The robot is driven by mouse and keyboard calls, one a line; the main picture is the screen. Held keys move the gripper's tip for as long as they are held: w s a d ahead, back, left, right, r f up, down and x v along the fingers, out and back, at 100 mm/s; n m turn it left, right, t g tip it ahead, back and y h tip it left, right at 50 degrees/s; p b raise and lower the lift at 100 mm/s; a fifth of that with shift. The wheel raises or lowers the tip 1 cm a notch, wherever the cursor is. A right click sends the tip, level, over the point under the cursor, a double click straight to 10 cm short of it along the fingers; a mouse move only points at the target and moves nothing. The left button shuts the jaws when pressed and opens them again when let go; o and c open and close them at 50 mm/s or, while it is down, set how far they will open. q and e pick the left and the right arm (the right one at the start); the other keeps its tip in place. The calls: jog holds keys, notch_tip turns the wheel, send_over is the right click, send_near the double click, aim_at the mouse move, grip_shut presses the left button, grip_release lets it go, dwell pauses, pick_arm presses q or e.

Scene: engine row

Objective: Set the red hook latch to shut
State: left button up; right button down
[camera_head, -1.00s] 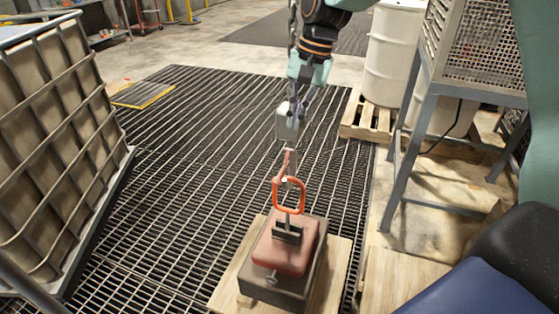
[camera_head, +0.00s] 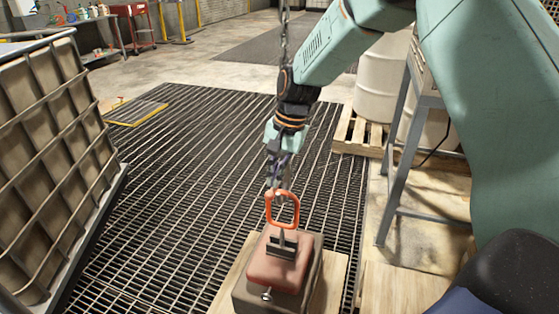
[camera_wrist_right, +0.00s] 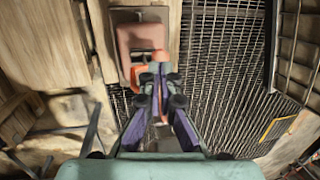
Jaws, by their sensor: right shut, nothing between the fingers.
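A weight with a red-brown top (camera_head: 283,262) carries an upright orange ring (camera_head: 283,211), which stands on a short dark stem. Just above the ring is where the red hook hangs on the chain (camera_head: 284,45). My right gripper (camera_head: 275,184) is at the hook, right above the ring, and hides most of the hook and its latch. I cannot tell whether the latch is open or shut. In the right wrist view the gripper (camera_wrist_right: 160,78) is shut with nothing held. Orange-red parts show beside and beyond its fingertips. My left gripper is not in view.
The weight stands on a wooden board (camera_head: 333,275) over dark floor grating (camera_head: 190,170). A caged tank (camera_head: 50,160) is at the left. A white drum (camera_head: 380,85), a pallet (camera_head: 360,135) and a grey metal stand (camera_head: 393,190) are at the right.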

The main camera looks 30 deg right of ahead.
aim_at(273, 193)
jog(key=shift+a+f, duration=0.1)
jog(key=shift+f, duration=0.45)
jog(key=shift+w+f, duration=0.2)
jog(key=shift+f, duration=0.35)
jog(key=shift+s+a+r, duration=0.1)
jog(key=shift+s+r, duration=0.05)
jog(key=shift+s, duration=0.05)
jog(key=shift+w+f+t+h+p, duration=0.15)
jog(key=shift+f+t+h+p, duration=0.3)
jog(key=shift+p, duration=0.55)
jog(key=shift+f+t+h+p, duration=0.45)
jog(key=shift+f+p, duration=0.05)
jog(key=shift+p, duration=0.5)
jog(key=shift+f, duration=0.4)
jog(key=shift+w+d+f, duration=0.15)
jog(key=shift+d, duration=0.05)
